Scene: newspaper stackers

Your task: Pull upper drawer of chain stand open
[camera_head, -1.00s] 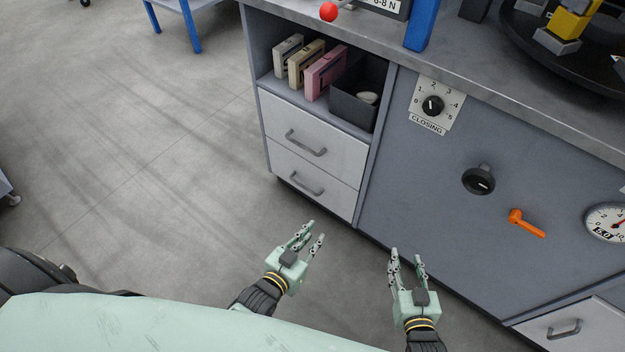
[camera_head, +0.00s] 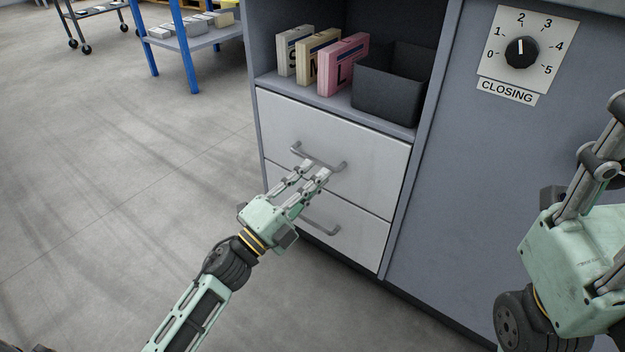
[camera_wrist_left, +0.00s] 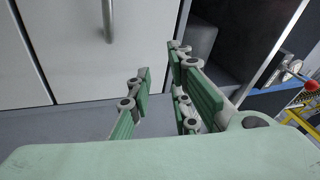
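The upper drawer (camera_head: 350,140) of the grey stand has a pale front and looks shut, flush with the stand. Its grey bar handle (camera_head: 330,163) runs across the front. My left gripper (camera_head: 312,174) is open, its fingertips close to the handle and overlapping it in the head view. Contact cannot be told. In the left wrist view, the gripper's fingers (camera_wrist_left: 160,62) are apart with nothing between them, and a handle (camera_wrist_left: 107,20) shows beyond, up and left. My right gripper (camera_head: 585,190) is at the right edge, partly cut off, and its fingertips are hard to judge.
The lower drawer (camera_head: 350,232) below is shut. An open shelf above holds upright boxes (camera_head: 340,65) and a dark bin (camera_head: 390,82). A closing dial (camera_head: 521,52) is on the panel to the right. Bare floor (camera_head: 120,200) lies left of the stand.

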